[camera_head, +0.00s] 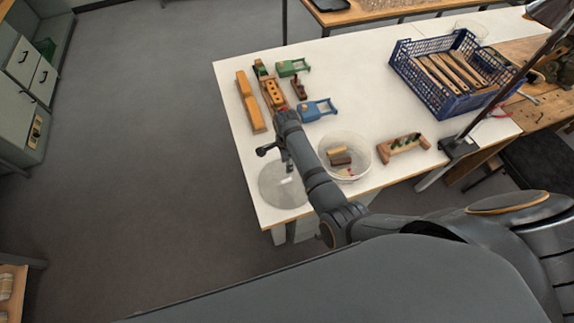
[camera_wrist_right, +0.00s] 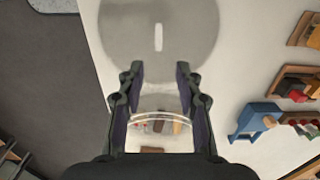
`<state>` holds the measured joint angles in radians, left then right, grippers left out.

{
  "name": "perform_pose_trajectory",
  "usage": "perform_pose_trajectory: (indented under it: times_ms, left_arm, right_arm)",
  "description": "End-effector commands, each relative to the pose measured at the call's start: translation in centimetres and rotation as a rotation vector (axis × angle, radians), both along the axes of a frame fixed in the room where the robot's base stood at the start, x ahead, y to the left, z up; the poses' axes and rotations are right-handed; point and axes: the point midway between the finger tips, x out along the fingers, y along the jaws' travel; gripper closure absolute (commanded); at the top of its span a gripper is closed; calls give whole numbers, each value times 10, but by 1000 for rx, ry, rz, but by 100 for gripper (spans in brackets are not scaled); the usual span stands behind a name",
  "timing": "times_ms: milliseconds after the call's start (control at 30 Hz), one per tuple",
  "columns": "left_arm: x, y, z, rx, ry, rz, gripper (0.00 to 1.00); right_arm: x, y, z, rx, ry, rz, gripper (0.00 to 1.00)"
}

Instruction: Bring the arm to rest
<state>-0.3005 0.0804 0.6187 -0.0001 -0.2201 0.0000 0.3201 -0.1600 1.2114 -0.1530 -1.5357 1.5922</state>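My right arm (camera_head: 318,185) reaches over the white table (camera_head: 345,95) from the front. My right gripper (camera_head: 268,151) is above the table near its front left corner, partly hidden by the wrist in the head view. In the right wrist view the right gripper (camera_wrist_right: 160,68) has its two fingers apart, with nothing held between them. My left arm and left gripper are not in view.
A grey disc (camera_head: 280,190) lies at the front left corner. A clear bowl (camera_head: 362,166) holds small blocks. A blue crate (camera_head: 425,87) and several wooden, green and blue items are farther back.

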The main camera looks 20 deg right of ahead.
Motion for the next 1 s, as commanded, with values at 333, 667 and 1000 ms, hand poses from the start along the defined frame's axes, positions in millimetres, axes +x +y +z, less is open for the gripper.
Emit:
perform_pose_trajectory:
  times_ms: [333,667,1000]
  left_arm:
    - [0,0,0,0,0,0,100]
    - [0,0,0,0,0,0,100]
    - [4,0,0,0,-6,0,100]
  right_arm:
    - [0,0,2,1,1,0,65]
    - [-11,-11,0,-5,-12,63,65]
    - [-112,-85,43,-140,-138,843,65]
